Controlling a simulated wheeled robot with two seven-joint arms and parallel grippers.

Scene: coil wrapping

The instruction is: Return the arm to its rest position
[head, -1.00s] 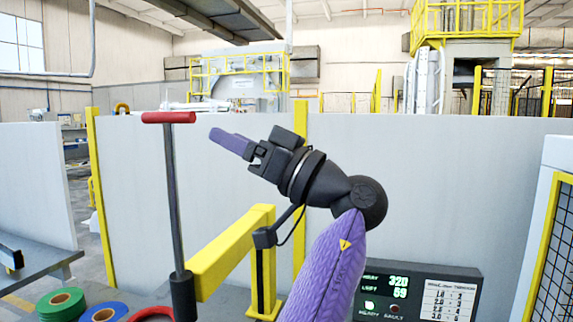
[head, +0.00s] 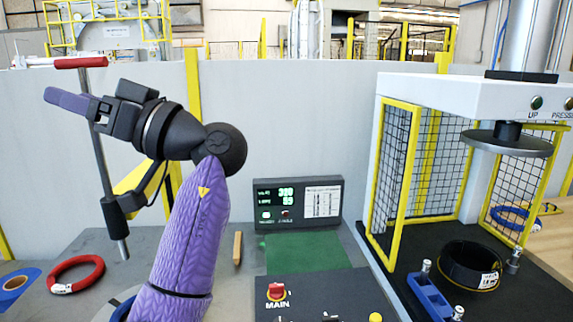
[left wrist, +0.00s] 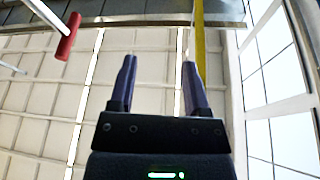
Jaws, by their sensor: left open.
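My left gripper (head: 66,100) is raised at the upper left of the head view, at the end of my purple-sleeved arm. Its fingers point left, in front of a dark post with a red handle (head: 80,62). In the left wrist view the two purple fingers (left wrist: 158,75) stand apart with nothing between them. The red handle (left wrist: 68,36) shows there at the upper left, apart from the fingers. My right gripper is not in view.
A display box (head: 298,203) stands behind a green mat (head: 290,252). On the right is a caged press (head: 455,90) with a black coil (head: 468,267) beneath its plate.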

